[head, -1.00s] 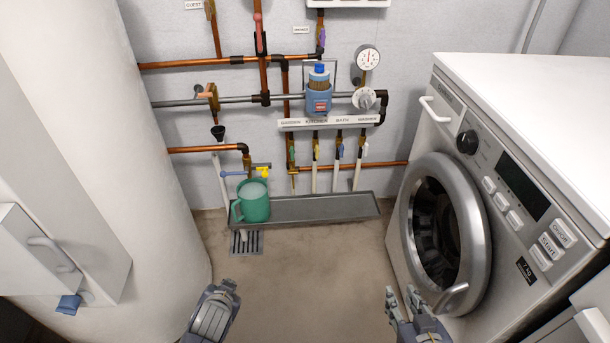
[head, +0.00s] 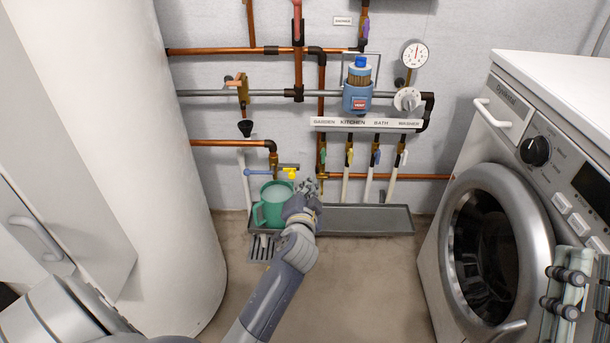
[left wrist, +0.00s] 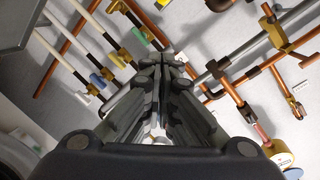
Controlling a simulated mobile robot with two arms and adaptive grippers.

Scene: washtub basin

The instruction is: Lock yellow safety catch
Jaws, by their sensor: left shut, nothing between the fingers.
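The yellow safety catch (head: 291,173) is a small yellow piece at the right end of a tap with a blue lever (head: 258,172), above a green jug (head: 273,203). My left gripper (head: 308,188) is shut and empty, just right of and slightly below the catch. I cannot tell whether it touches the catch. In the left wrist view its closed fingers (left wrist: 160,68) point toward the wall pipes, and I cannot make out the catch for certain. My right gripper (head: 580,290) is at the right edge, in front of the washing machine; its finger opening is unclear.
A grey drip tray (head: 370,219) lies below several valves under a labelled strip (head: 366,124). The washing machine (head: 500,240) stands right, a large white cylinder (head: 165,180) left. A floor grate (head: 262,250) lies below the jug. The middle floor is clear.

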